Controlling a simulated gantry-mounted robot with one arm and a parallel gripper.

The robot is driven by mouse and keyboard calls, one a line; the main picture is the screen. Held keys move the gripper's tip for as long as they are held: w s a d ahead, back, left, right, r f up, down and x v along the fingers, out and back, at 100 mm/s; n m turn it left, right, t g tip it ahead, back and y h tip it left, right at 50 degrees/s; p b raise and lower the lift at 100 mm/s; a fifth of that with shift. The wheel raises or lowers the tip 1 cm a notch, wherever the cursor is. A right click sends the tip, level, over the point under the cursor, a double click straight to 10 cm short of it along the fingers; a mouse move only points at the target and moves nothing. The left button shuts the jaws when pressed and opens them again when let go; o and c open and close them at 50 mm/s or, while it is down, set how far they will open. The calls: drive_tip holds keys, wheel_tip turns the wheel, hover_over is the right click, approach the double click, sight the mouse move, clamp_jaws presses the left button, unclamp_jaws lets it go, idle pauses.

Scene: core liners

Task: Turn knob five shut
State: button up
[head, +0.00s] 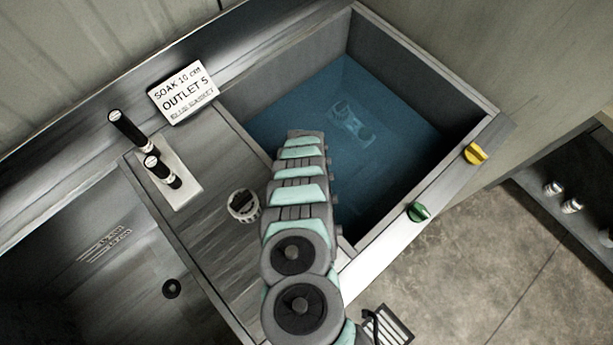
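A yellow knob (475,154) and a green knob (419,212) sit on the front rim of the water-filled basin (497,107). A ribbed grey knob (243,206) stands on the metal deck, left of my arm. No number is readable on any of these knobs, so I cannot tell which is knob five. A white sign (183,92) at the back reads "SOAK 10 cm" and "OUTLET 5", with a smaller line below. My grey and mint arm crosses the deck and part of the basin. My gripper does not show; its fingers cannot be made out.
Two black-handled levers (162,172) stand on a pale plate. An empty sink (110,276) with a dark drain lies at left. Blue water holds a faint submerged object (350,122). A floor grate (393,327) lies below; a shelf with small items (571,205) is at right.

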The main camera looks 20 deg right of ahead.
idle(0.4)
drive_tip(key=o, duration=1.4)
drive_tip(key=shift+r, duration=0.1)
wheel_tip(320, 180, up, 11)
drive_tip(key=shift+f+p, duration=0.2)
drive_tip(key=shift+p, duration=1.05)
